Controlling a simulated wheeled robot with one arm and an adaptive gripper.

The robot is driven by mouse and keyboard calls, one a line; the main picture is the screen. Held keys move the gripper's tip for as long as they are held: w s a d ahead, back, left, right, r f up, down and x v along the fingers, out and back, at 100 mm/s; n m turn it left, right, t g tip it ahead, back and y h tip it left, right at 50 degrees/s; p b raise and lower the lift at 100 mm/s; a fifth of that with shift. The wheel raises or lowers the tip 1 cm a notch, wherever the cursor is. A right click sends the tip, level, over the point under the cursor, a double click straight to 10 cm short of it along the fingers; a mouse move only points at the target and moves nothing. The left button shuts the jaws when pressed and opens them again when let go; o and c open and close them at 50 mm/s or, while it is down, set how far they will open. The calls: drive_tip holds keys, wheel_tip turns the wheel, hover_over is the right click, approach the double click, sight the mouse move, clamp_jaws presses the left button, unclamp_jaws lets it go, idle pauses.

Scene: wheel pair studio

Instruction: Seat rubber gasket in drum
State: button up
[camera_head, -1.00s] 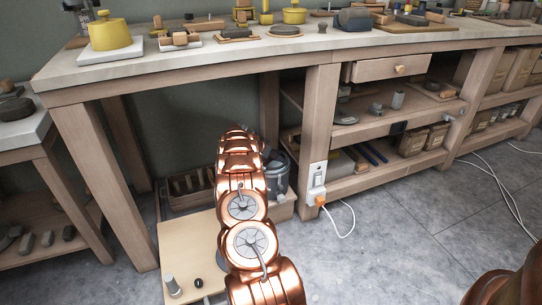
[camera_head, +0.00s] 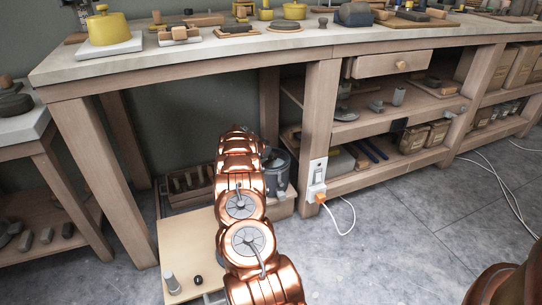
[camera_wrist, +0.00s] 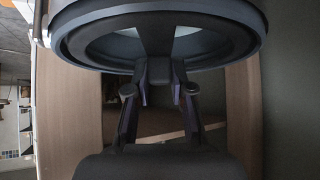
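The drum (camera_head: 280,179) is a grey round vessel on the low shelf under the bench, partly hidden behind my copper arm in the head view. In the wrist view, a round blue-grey rim (camera_wrist: 250,47) fills the top, with a dark ring (camera_wrist: 88,40) inside it and a pale opening in the middle. I cannot tell whether that dark ring is the rubber gasket. My gripper (camera_wrist: 164,72) points up at the near side of this rim. My gripper is hidden in the head view.
The wooden bench (camera_head: 200,64) spans above the drum, and its leg (camera_head: 318,135) stands just right of it. A divided wooden tray (camera_head: 188,183) is to the left. A socket with a white cable (camera_head: 345,222) is at the right. The floor at right is mostly clear.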

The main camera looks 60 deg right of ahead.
drive_tip(key=o, duration=0.6)
drive_tip(key=shift+c, duration=0.2)
drive_tip(key=shift+r, duration=0.1)
drive_tip(key=shift+w+a+r, duration=0.1)
drive_tip(key=shift+a+r, duration=0.35)
drive_tip(key=shift+r, duration=0.1)
drive_tip(key=v, duration=1)
drive_tip(key=shift+a, duration=0.25)
